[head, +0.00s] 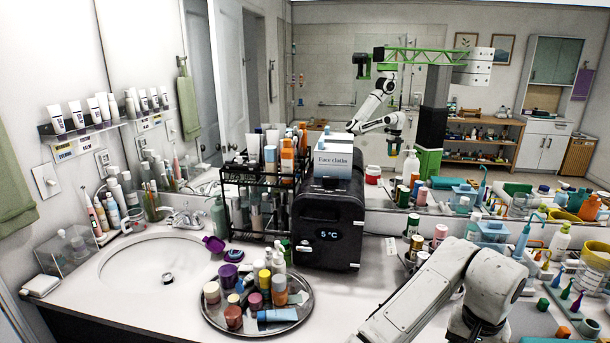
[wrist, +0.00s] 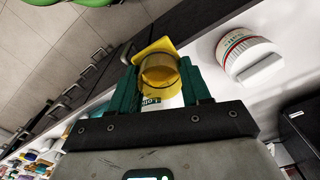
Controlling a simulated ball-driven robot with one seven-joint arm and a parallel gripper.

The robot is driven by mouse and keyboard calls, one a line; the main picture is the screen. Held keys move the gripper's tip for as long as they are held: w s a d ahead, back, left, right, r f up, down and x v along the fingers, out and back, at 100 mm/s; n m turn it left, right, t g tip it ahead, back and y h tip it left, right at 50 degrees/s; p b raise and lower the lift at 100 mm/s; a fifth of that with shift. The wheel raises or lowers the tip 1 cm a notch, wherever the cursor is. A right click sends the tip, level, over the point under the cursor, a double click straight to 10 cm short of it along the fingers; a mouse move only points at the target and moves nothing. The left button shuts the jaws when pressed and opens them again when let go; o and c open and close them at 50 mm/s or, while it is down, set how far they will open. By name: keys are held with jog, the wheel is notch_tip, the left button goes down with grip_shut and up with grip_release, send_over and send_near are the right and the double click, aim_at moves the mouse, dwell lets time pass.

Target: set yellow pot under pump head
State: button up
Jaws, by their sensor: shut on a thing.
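My gripper (wrist: 162,88) shows in the wrist view, with green fingers on both sides of a yellow pot (wrist: 160,72). It is shut on the pot, whose open round mouth and square yellow edge show between the fingers. A white piece with a green label (wrist: 152,101) shows below the mouth; I cannot tell if it belongs to the pot.
A round tray (head: 222,324) crowded with small bottles and jars lies beside the sink (head: 130,270). A black cooler (head: 328,220) and a wire rack (head: 240,180) stand behind. The right counter is cluttered. In the wrist view, a white striped jar (wrist: 243,50) is close to the gripper.

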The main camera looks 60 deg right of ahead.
jog(key=w+a+f+n, duration=0.1)
jog(key=w+f+n, duration=0.3)
jog(key=w, duration=0.7)
jog(key=shift+a+b, duration=0.35)
jog(key=shift+b, duration=0.1)
jog(key=w+a+f+n, duration=0.1)
jog(key=w+a, duration=0.1)
jog(key=w, duration=0.2)
jog(key=w+a+f+n, duration=0.2)
jog(key=w, duration=0.1)
jog(key=w+a+f+n+b, duration=0.1)
jog(key=w+a+f+n, duration=0.1)
jog(key=w+a, duration=0.1)
jog(key=shift+w, duration=0.85)
jog(key=shift+c, duration=0.6)
jog(key=w+a+f+n, duration=0.3)
jog(key=a, duration=0.5)
jog(key=w+a+f+n+b, duration=0.1)
jog(key=w+a+f+n, duration=0.2)
jog(key=a, duration=0.5)
jog(key=w+a+f+n, duration=0.3)
jog(key=w+a, duration=0.2)
jog(key=a, duration=0.3)
jog(key=shift+w+f, duration=0.2)
jog(key=shift+a, duration=0.1)
